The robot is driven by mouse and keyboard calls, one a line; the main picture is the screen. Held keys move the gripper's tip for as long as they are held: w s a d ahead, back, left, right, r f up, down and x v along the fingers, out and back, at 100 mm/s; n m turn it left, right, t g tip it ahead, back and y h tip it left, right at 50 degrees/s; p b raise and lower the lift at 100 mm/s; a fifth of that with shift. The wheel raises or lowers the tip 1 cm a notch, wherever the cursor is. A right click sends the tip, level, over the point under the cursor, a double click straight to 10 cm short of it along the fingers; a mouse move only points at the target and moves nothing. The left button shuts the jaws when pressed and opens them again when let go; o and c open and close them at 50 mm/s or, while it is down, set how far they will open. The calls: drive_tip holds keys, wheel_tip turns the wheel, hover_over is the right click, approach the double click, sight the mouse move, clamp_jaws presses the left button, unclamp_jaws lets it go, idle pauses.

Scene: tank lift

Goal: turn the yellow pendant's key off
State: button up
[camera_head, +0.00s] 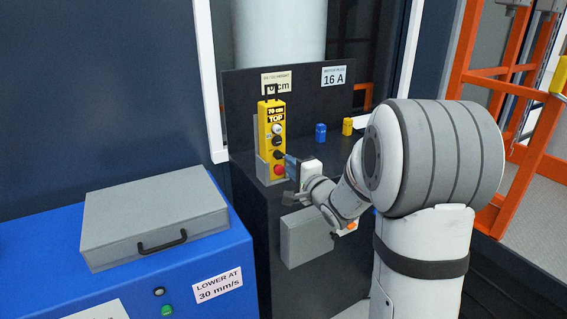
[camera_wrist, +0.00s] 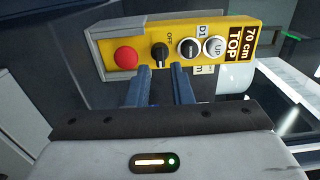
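The yellow pendant (camera_head: 265,130) stands upright in a grey holder on the dark cabinet. In the wrist view the pendant (camera_wrist: 145,36) lies sideways, its "70 cm TOP" end to the right. Its black key switch (camera_wrist: 159,55) sits between the red stop button (camera_wrist: 126,58) and the round buttons (camera_wrist: 190,48). The word OFF is printed beside the key; I cannot tell its setting for sure. My gripper (camera_wrist: 160,69) is open, its two blue fingers apart and their tips just below the key in the picture. Contact is not visible. In the head view my gripper (camera_head: 290,166) is beside the pendant's lower right.
A blue block (camera_head: 320,132) and a yellow block (camera_head: 347,126) stand on the cabinet to the right. A grey case (camera_head: 150,215) lies on the blue unit (camera_head: 225,262) at left. A grey box (camera_head: 305,238) is on the cabinet's front below my gripper. Orange railings (camera_head: 535,150) stand right.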

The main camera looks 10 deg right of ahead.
sight(281, 158)
drive_tip(key=shift+x, duration=2.1)
drive_tip(key=shift+c, duration=0.4)
clamp_jaws()
